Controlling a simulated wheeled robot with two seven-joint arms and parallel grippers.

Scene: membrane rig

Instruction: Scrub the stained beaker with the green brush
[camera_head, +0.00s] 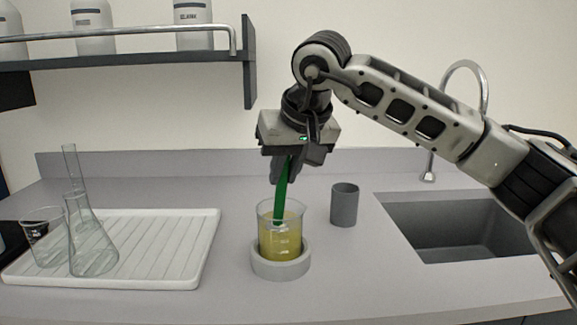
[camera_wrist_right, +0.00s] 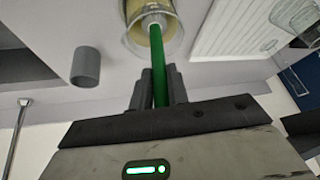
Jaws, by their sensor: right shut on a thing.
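The stained beaker (camera_head: 281,236) is clear glass with a yellowish inside and stands upright in a round grey holder (camera_head: 281,266) on the counter. My right gripper (camera_head: 287,176) is above the beaker, pointing down, shut on the handle of the green brush (camera_head: 281,192). The brush tilts slightly and its lower end is inside the beaker's mouth. In the right wrist view the green handle (camera_wrist_right: 157,60) runs from between the fingers to a pale brush head (camera_wrist_right: 153,22) within the beaker. Whether the head touches the glass is unclear. My left gripper is not in view.
A grey cup (camera_head: 344,206) stands right of the beaker, before the sink (camera_head: 460,228) and its tap (camera_head: 428,176). A white ribbed drying tray (camera_head: 190,225) with several pieces of glassware lies at left. A shelf (camera_head: 150,61) with bottles hangs above.

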